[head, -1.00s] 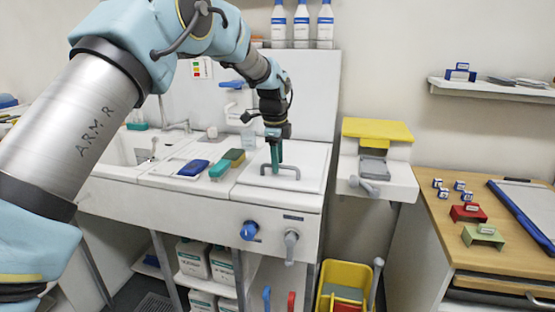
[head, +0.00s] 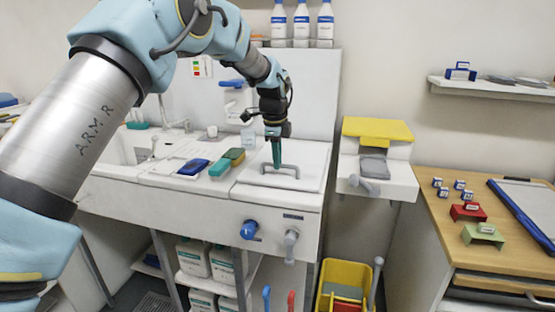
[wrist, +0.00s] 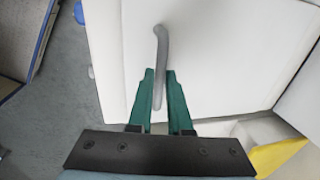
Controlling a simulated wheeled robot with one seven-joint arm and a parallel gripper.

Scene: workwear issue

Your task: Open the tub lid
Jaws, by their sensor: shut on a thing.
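The tub lid (head: 310,160) is a white square panel set in the right end of the white counter, and it looks flat and closed. A grey bar handle (head: 281,172) stands on it near its front edge. My gripper (head: 277,162) reaches down from above with its green fingers at the handle. In the wrist view the gripper (wrist: 159,95) has one finger on each side of the grey handle (wrist: 161,50) and is shut on it. The lid (wrist: 215,50) fills much of the wrist view.
A blue brush (head: 193,167) and green-topped brushes (head: 220,168) lie on the counter left of the lid. A blue knob (head: 249,230) and a grey knob (head: 290,238) stick out of the front panel. A yellow-topped unit (head: 377,130) stands to the right.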

